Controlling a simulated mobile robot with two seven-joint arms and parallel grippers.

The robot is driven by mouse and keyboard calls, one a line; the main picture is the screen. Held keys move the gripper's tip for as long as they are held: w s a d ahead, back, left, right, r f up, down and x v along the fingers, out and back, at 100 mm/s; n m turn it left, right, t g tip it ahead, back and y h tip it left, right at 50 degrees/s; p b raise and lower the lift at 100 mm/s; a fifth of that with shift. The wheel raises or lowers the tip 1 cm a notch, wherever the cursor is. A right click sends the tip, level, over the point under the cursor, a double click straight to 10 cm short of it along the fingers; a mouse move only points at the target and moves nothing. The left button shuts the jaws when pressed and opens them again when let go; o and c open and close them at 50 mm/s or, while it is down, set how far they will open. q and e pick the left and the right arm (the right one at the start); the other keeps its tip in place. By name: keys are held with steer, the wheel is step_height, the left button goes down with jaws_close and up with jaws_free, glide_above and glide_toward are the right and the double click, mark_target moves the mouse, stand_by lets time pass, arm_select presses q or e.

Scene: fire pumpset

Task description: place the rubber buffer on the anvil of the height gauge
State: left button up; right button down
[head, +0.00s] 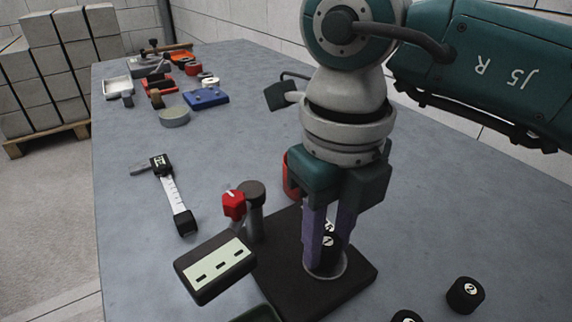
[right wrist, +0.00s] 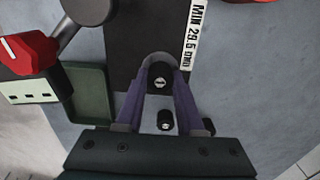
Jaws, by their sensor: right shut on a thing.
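The height gauge has a dark base plate (head: 352,287), a grey column with a red knob (head: 234,204) and a pale display panel (head: 215,268). Its round, light-rimmed anvil (head: 338,274) sits on the plate, partly hidden by my fingers. My right gripper (head: 326,258) points down over the anvil, its purple fingers shut on a black rubber buffer (head: 327,250). In the right wrist view the held buffer (right wrist: 160,76) shows its white mark between the fingertips. Whether its underside touches the anvil is hidden. My left gripper is not in view.
Loose black buffers (head: 466,294) lie right of the base; another (head: 407,317) is at the bottom edge. A green tray (head: 259,315) is in front. A gauge-like tool (head: 173,197) lies left. A blue block (head: 206,98) and several items stand farther back. The table's middle is clear.

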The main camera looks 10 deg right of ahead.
steer(key=c, duration=1)
jaws_free()
steer(key=shift+f, duration=0.2)
steer(key=o, duration=0.5)
steer(key=shift+r, duration=0.1)
